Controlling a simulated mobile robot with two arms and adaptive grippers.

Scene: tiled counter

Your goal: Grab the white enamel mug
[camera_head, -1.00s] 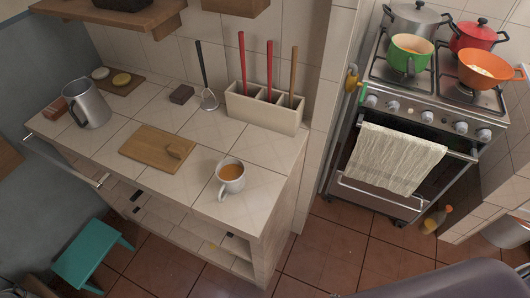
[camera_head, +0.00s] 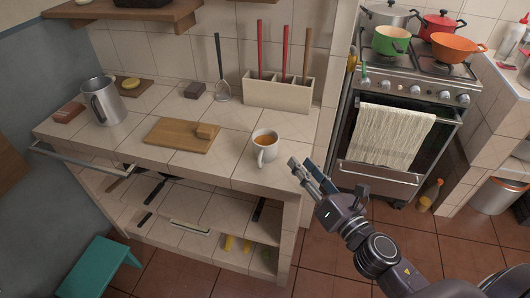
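The white enamel mug (camera_head: 267,151) stands upright on the tiled counter near its front right end. It holds a brown liquid, and its handle faces the front, slightly left. My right gripper (camera_head: 301,163) is just to the right of the mug, beside the counter's right end, with its fingers pointing up and left toward it. The fingers are apart with nothing between them, and I see no contact with the mug. My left gripper is out of view.
A wooden board (camera_head: 180,136) lies left of the mug. A utensil holder (camera_head: 277,94) stands behind it, with a metal pitcher (camera_head: 104,102) at the far left. The counter immediately around the mug is clear.

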